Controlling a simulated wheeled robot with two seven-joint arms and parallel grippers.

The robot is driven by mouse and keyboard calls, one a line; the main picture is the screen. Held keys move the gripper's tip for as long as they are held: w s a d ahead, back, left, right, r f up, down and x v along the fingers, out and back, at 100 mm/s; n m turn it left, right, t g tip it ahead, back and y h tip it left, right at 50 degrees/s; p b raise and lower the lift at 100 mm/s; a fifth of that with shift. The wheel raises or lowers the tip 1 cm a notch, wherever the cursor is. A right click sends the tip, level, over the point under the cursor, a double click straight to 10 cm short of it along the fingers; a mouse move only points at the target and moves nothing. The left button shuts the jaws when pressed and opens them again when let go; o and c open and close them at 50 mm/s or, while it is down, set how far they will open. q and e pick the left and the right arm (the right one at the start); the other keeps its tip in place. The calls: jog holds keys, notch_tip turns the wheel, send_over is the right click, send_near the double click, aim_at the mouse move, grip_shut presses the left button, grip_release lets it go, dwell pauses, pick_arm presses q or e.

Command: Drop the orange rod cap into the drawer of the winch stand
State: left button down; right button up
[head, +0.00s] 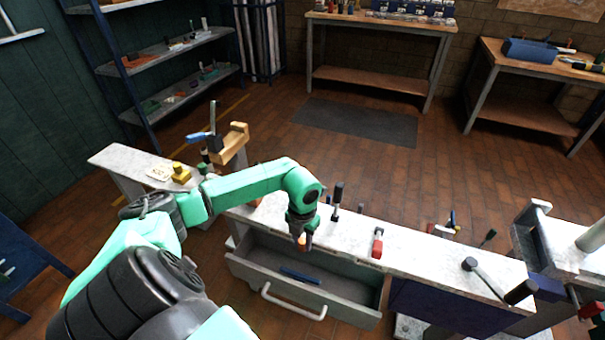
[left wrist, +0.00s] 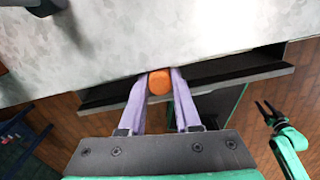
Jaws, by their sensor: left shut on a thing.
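The orange rod cap (left wrist: 159,83) is held between the fingertips of my left gripper (head: 302,242), which is shut on it and points down. It shows as a small orange spot in the head view (head: 302,239). The drawer (head: 345,308) of the winch stand (head: 335,236) is pulled open, with a blue item (head: 300,275) lying inside. The cap appears at the stand top's front edge, by the back of the drawer opening; its height is unclear. My right gripper (left wrist: 267,109) shows only in the left wrist view, open and empty.
An upright black-handled lever (head: 337,198) and a red-and-black block (head: 377,243) are on the stand top near my left gripper. A long lever (head: 486,279) lies to the right. A wooden piece (head: 232,143) stands at the left end.

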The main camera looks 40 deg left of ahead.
aim_at(302, 241)
pick_arm(q)
jog(key=shift+f, duration=0.85)
pick_arm(e)
jog(key=shift+f, duration=0.55)
pick_arm(q)
jog(key=shift+r, duration=0.1)
jog(key=c, duration=0.5)
grip_release()
jog(key=shift+c, duration=0.2)
notch_tip(302, 241, up, 14)
jog(key=shift+r, duration=0.25)
jog(key=shift+s, duration=0.1)
